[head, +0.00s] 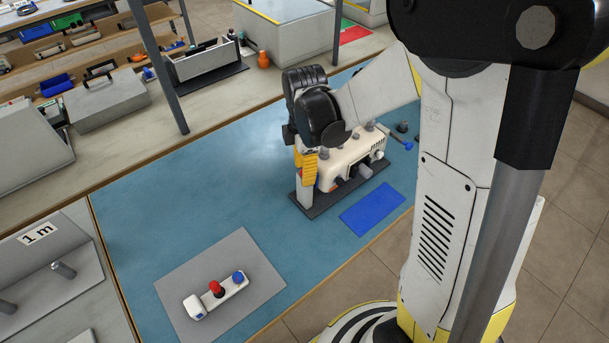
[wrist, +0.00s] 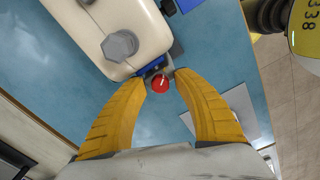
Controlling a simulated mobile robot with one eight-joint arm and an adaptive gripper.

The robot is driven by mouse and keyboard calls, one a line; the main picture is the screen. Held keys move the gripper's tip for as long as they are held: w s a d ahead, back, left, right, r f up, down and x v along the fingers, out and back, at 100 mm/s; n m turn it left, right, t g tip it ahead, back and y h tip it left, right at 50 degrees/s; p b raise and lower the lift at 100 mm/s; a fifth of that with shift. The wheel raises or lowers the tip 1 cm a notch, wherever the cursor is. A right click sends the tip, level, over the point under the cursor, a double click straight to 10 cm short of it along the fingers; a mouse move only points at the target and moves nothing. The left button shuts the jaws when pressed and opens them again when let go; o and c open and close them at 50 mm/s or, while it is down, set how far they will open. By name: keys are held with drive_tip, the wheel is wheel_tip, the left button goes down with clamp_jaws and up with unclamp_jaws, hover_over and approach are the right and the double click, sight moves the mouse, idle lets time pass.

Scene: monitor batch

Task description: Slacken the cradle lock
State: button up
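The cream monitor (head: 352,153) stands in a dark cradle base (head: 309,203) on the blue bench top. It fills the upper part of the wrist view (wrist: 138,36), with a grey knob (wrist: 120,45) on it. A red knob with a white mark (wrist: 160,84), apparently the cradle lock, sits by the monitor's end, next to a blue part (wrist: 151,67). My gripper (wrist: 162,77) has its yellow fingers on either side of the red knob, apparently with small gaps. In the head view my gripper (head: 308,163) is at the monitor's left end, where the knob is largely hidden.
A blue pad (head: 372,208) lies in front of the cradle. A grey mat (head: 222,256) at the front left bears a white unit with red and blue knobs (head: 208,303). The bench between is clear. Shelves with cases stand behind.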

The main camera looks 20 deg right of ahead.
drive_tip(key=shift+r, duration=0.1)
drive_tip(key=shift+r+p, duration=1)
drive_tip(key=shift+r, duration=0.25)
drive_tip(key=shift+f, duration=0.2)
drive_tip(key=shift+f+b, duration=1.15)
drive_tip(key=shift+f, duration=0.05)
drive_tip(key=shift+r, duration=0.1)
clamp_jaws()
